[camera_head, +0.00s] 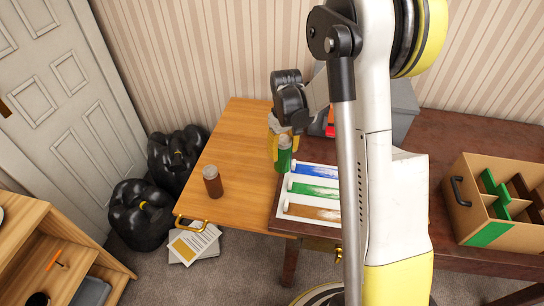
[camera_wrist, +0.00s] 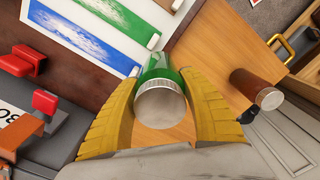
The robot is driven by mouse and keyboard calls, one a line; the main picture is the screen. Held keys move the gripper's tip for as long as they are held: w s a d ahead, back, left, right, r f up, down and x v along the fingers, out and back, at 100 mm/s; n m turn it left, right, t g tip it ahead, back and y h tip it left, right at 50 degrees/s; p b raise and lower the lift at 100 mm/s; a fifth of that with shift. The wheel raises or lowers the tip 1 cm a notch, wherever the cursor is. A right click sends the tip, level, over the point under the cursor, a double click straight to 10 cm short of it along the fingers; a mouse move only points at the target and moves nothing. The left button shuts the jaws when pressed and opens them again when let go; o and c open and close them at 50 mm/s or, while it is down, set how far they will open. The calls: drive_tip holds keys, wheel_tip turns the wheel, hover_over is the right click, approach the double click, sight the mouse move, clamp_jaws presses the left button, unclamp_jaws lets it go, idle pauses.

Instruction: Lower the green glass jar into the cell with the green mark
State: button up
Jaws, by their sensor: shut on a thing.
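The green glass jar (camera_head: 284,156) with a pale lid is held in my gripper (camera_head: 278,140) over the left wooden table, beside the paint-swatch board. In the wrist view the jar (camera_wrist: 161,98) sits between the two yellow fingers of my gripper (camera_wrist: 160,106), lid toward the camera. I cannot tell whether its base touches the table. The cardboard divider box (camera_head: 461,205) stands at the right on the dark table. A green mark (camera_head: 489,234) is on its near wall at the left corner, and a green divider piece (camera_head: 494,190) shows inside.
A brown jar (camera_head: 213,182) stands on the light table (camera_head: 240,140); it also shows in the wrist view (camera_wrist: 256,88). The swatch board (camera_head: 312,212) lies between jar and box. A grey toolbox (camera_head: 402,110) stands behind my arm. Black bags (camera_head: 140,215) lie on the floor.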

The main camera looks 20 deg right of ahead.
drive_tip(key=s+d+r+p, duration=0.1)
drive_tip(key=s+d+r, duration=0.3)
drive_tip(key=s+d, duration=1.1)
drive_tip(key=s+d+r+p, duration=0.2)
drive_tip(key=s+d+r, duration=0.2)
drive_tip(key=s+d, duration=1.1)
drive_tip(key=s+d+r+p, duration=0.2)
drive_tip(key=s+d+r, duration=0.2)
drive_tip(key=s+d, duration=1.2)
drive_tip(key=shift+d+r, duration=0.4)
drive_tip(key=shift+d, duration=0.85)
drive_tip(key=shift+f, duration=0.1)
wheel_tip(320, 180, down, 15)
drive_tip(key=b, duration=0.9)
drive_tip(key=shift+r+b, duration=0.2)
drive_tip(key=shift+b, duration=0.2)
drive_tip(key=shift+f+b, duration=0.3)
drive_tip(key=shift+f, duration=0.1)
